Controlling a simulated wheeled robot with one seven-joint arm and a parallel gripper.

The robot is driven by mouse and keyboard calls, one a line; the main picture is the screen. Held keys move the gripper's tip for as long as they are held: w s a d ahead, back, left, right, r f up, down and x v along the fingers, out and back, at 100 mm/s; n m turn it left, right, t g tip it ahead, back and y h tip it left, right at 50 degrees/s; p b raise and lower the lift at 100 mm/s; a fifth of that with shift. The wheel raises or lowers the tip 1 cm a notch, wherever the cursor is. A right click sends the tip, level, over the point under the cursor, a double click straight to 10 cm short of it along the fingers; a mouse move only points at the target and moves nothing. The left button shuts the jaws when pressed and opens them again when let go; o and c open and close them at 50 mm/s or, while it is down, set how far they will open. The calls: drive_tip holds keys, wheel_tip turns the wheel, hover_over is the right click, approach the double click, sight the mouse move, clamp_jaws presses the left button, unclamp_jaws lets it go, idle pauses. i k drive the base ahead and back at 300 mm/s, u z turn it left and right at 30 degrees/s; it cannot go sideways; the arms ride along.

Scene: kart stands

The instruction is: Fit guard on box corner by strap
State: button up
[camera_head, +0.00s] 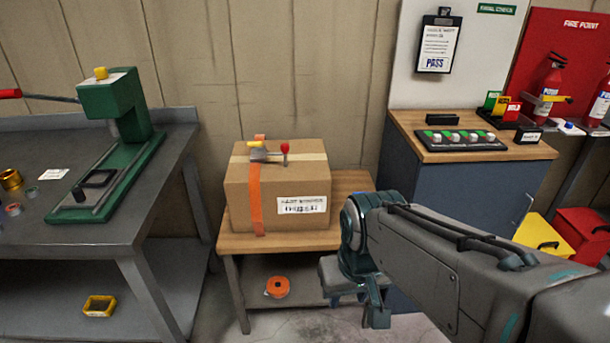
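A brown cardboard box (275,199) stands on a small wooden table. An orange strap (255,200) runs over its top and down its front face, left of the white label. A metal buckle (266,156) with a yellow part and a red knob sits on top by the strap. I cannot pick out a corner guard for certain; the small yellow piece (253,144) at the buckle is too small to identify. My gripper (354,305) hangs low beside the table's right front, right of and below the box. Its fingers appear apart with nothing seen between them.
The wooden table (352,184) has bare top right of the box; an orange roll (277,287) lies on its lower shelf. A grey bench (125,232) with a green press (112,150) stands left. A blue cabinet (450,188) with a wooden top stands behind my arm.

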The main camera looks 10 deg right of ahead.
sight(231, 186)
drive_tip(key=z, duration=0.05)
drive_tip(key=i, duration=1.15)
drive_tip(key=z, duration=0.8)
